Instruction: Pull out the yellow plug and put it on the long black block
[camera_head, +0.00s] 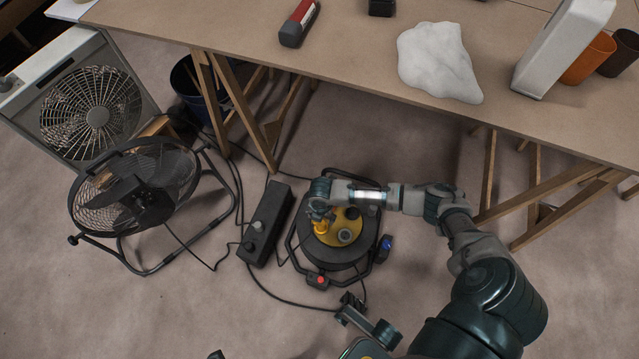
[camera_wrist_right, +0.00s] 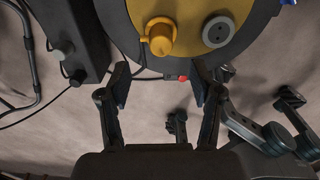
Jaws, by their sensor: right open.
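The yellow plug (camera_head: 321,227) sits in the yellow face of a round black cable reel (camera_head: 328,254) on the floor; it also shows in the right wrist view (camera_wrist_right: 160,38). My right gripper (camera_head: 319,212) is over the reel, close to the plug. In the right wrist view this gripper (camera_wrist_right: 161,80) is open and empty, with the plug just beyond the gap between its fingertips.
A grey socket (camera_wrist_right: 218,32) is beside the plug. A black floor fan (camera_head: 135,190) and a box fan (camera_head: 95,115) stand at left. Cables run over the floor around the block. The workbench (camera_head: 350,60) with trestle legs stands behind the reel.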

